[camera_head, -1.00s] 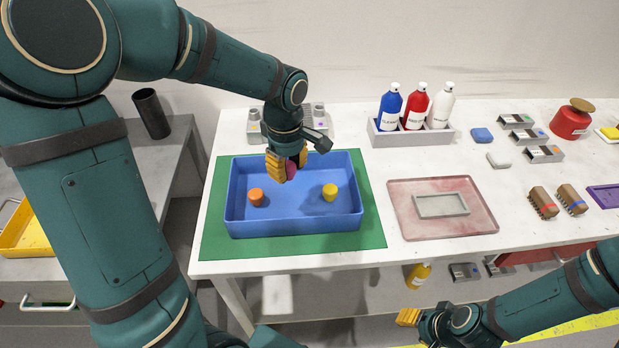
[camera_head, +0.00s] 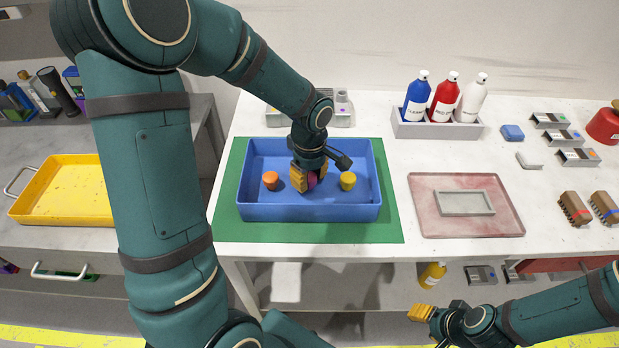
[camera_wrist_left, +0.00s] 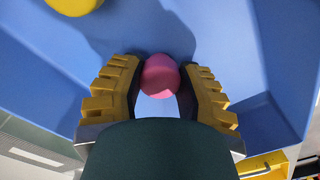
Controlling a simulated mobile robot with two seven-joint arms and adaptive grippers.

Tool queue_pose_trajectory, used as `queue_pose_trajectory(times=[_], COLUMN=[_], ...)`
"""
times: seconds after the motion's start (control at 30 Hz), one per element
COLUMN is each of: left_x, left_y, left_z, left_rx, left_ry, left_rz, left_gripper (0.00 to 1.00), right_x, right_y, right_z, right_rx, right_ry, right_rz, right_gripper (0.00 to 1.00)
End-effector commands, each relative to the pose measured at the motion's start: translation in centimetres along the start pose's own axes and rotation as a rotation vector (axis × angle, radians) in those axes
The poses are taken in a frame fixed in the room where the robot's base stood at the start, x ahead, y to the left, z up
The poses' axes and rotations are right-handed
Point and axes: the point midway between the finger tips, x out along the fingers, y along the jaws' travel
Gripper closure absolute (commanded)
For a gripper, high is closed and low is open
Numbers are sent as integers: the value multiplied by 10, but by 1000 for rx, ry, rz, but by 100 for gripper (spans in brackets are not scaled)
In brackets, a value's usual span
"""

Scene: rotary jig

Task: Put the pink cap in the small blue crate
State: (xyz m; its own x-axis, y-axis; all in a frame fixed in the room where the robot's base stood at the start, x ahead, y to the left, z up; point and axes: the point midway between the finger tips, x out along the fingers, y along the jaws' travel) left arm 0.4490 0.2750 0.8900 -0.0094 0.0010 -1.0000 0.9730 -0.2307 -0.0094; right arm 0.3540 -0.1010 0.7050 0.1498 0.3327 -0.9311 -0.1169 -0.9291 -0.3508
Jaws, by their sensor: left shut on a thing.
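The blue crate (camera_head: 270,213) stands on a green mat (camera_head: 225,228) on the white table. An orange cap (camera_head: 270,180) and a yellow cap (camera_head: 348,181) sit in it, left and right. My left gripper (camera_head: 307,181) is inside the crate's outline between those two caps, fingers pointing down. It is shut on the pink cap (camera_wrist_left: 160,76), which shows between the yellow fingertips in the left wrist view. I cannot tell whether the pink cap touches the crate floor. My right gripper (camera_head: 422,313) is low at the right, in front of the table; its finger gap is unclear.
A grey rack with several bottles (camera_head: 435,131) stands behind to the right. A reddish tray (camera_head: 420,210) holding a grey frame (camera_head: 465,203) lies right of the mat. A grey block with holes (camera_head: 342,115) is behind the crate. A yellow tray (camera_head: 65,190) is on the left bench.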

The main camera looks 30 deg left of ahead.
Motion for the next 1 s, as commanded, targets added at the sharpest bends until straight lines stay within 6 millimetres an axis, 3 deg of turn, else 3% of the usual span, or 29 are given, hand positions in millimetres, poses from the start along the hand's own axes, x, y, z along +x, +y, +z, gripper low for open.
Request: queue_pose_trajectory(times=[0.3, 0.33, 0.4, 0.77, 1.0], left_x=[2, 2, 2, -1, -35], left_y=[0, 0, 0, 0, 1], left_z=[0, 0, 0, 0, -1], left_rx=[0, 0, 0, 0, -1], left_ry=[1, 1, 0, 1, 3], left_rz=[2, 2, 2, 2, 6], left_gripper=[80, 59, 37, 37, 37], right_x=[3, 3, 2, 0, -10], right_y=[1, 1, 1, 0, -4], right_z=[0, 0, 0, 0, 1], right_rx=[0, 0, 0, 0, 1], right_ry=[1, 1, 1, 1, -4], right_rz=[0, 0, 0, 0, 0], right_gripper=[53, 53, 53, 53, 53])
